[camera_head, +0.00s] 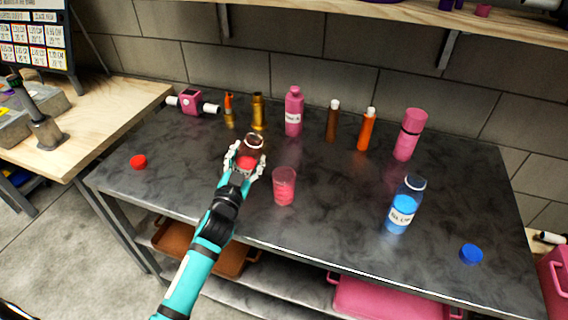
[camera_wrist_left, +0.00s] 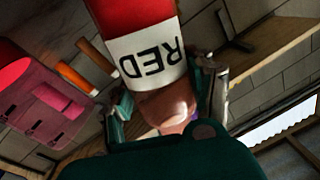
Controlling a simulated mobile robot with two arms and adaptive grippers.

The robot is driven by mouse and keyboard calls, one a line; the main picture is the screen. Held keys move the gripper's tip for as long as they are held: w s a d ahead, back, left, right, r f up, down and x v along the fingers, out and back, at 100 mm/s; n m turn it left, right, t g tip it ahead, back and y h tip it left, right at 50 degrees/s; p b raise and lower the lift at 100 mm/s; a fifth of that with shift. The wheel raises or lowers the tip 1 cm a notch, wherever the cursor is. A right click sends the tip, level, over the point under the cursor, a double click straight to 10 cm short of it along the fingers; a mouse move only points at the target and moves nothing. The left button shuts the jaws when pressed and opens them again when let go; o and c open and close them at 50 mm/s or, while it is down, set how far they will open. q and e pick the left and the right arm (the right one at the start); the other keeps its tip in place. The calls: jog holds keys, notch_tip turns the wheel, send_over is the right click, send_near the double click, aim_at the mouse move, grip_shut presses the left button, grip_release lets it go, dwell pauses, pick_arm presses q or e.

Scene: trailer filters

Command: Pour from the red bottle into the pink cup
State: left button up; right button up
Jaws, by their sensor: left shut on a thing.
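The red bottle (camera_head: 252,145) is held in my left gripper (camera_head: 246,161), whose fingers close around its sides. Its open top with a pale rim points up in the head view, and red shows lower down. In the left wrist view the red bottle (camera_wrist_left: 147,52) fills the upper middle, its white label reading RED upside down in the picture. The pink cup (camera_head: 284,187) stands upright on the dark counter, just right of my left gripper and apart from it. Whether anything is in the cup is hard to tell. My right gripper is not in view.
A red cap (camera_head: 138,162) lies on the counter at left. A blue bottle (camera_head: 404,206) and blue cap (camera_head: 471,253) are at right. Several bottles stand along the back, including a pink one (camera_head: 293,112). The counter between cup and blue bottle is clear.

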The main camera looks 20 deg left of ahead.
aim_at(242, 147)
pick_arm(q)
jog(key=n, duration=0.1)
jog(key=n+p, duration=0.2)
jog(key=n, duration=0.1)
jog(key=shift+a+g, duration=0.25)
jog(key=shift+g, duration=0.05)
notch_tip(242, 147, up, 5)
jog(key=p, duration=0.5)
jog(key=shift+f, duration=0.2)
jog(key=shift+w, duration=0.1)
